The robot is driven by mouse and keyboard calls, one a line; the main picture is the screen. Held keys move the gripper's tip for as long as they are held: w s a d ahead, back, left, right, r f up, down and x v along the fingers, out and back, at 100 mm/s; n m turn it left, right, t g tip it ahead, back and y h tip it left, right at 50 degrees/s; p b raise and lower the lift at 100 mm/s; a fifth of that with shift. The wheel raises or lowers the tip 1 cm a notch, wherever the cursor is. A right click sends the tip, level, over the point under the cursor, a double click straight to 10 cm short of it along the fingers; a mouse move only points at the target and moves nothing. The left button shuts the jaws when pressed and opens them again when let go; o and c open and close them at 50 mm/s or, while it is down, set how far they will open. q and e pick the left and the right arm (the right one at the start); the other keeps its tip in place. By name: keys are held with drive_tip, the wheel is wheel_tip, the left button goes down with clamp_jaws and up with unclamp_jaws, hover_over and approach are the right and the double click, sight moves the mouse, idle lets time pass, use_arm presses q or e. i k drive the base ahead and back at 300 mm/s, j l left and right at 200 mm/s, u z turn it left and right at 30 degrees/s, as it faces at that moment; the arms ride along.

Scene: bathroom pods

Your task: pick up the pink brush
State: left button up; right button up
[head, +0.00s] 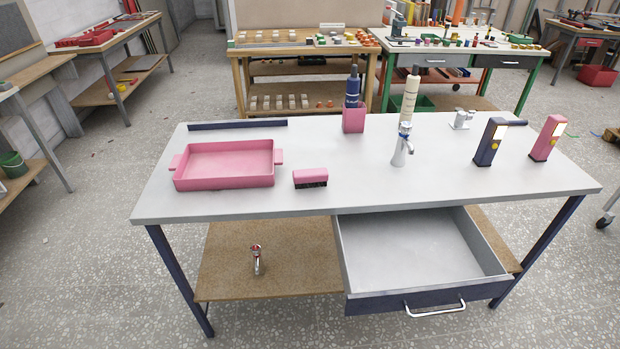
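The pink brush (310,177) lies on the light grey tabletop (370,195), near its front edge and left of the middle. It has a pink block back on top and dark bristles below, facing down. It stands just right of the pink tray (224,181) and apart from it. Nothing covers the brush. Neither of my grippers shows in the head view.
A pink cup (353,121) holding a dark bottle stands behind the brush. A chrome tap (402,146) and a cream bottle (410,96) stand to the right. An empty drawer (418,255) is pulled out below the table's front. The tabletop around the brush's front and right is clear.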

sight(319, 176)
drive_tip(key=i+l+u, duration=0.2)
drive_tip(key=l, duration=0.75)
drive_tip(key=i+l+u, duration=0.25)
drive_tip(key=l, duration=0.7)
drive_tip(key=l+u, duration=0.2)
drive_tip(key=l, duration=0.75)
drive_tip(key=k, duration=0.05)
